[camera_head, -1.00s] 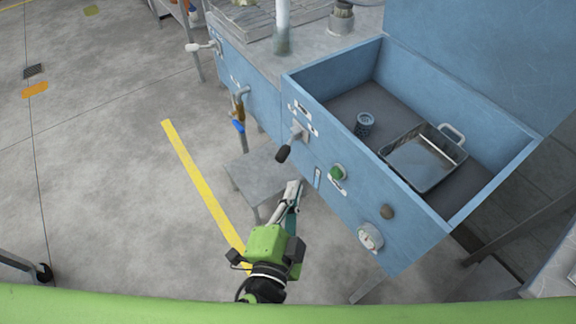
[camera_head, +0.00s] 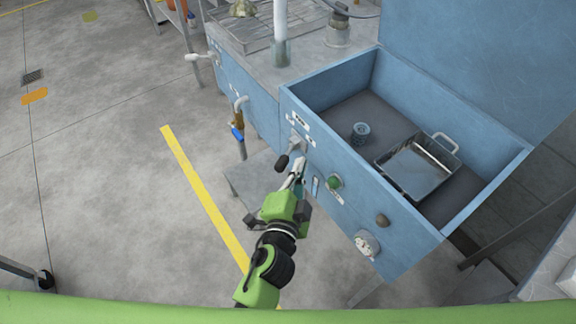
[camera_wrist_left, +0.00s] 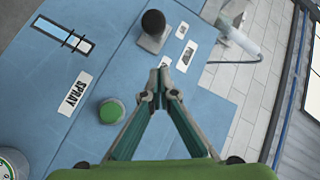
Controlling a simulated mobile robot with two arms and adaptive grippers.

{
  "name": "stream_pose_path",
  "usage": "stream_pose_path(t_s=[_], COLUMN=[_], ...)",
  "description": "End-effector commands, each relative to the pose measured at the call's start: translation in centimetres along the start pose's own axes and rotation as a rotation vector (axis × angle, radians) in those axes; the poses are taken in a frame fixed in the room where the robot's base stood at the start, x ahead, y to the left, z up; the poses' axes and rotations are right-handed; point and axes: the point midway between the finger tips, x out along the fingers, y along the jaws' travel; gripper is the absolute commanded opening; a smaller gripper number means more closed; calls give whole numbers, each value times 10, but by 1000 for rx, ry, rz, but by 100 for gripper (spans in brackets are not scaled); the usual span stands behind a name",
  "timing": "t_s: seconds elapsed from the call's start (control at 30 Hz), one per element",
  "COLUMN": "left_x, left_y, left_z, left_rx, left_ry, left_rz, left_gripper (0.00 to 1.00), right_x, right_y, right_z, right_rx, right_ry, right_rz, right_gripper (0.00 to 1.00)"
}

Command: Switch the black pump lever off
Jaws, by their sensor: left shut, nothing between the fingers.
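The black pump lever (camera_head: 283,161) sticks out from the front of the blue machine, on a grey metal base below white label plates. In the left wrist view its black knob (camera_wrist_left: 153,22) and metal base lie beyond the fingertips. My left gripper (camera_head: 298,170) is shut and empty, just right of and below the lever knob in the head view. In the left wrist view the fingertips (camera_wrist_left: 160,72) meet below the knob, with a gap in the picture; contact cannot be confirmed. My right gripper is not in view.
A green button (camera_head: 334,181), a dark knob (camera_head: 383,220) and a gauge (camera_head: 367,243) sit along the same panel. The open blue basin (camera_head: 480,203) holds a metal tray (camera_head: 417,168) and a small can (camera_head: 360,132). A blue-handled tap (camera_head: 238,132) hangs at left.

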Motion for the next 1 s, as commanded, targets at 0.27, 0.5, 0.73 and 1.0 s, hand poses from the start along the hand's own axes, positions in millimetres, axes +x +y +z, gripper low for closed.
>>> stream_pose_path(t_s=[0.27, 0.5, 0.73, 1.0], left_x=[5, 5, 5, 5], left_y=[2, 2, 1, -2], left_z=[34, 37, 37, 39], left_rx=[5, 4, 5, 11], left_ry=[-5, -5, -3, 26], left_rz=[3, 3, 4, 23], left_gripper=[0, 0, 0, 0], right_x=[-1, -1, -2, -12], right_y=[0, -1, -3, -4], right_z=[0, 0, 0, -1], right_rx=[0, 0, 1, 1], right_ry=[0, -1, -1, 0], right_rz=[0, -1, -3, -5], right_gripper=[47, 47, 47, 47])
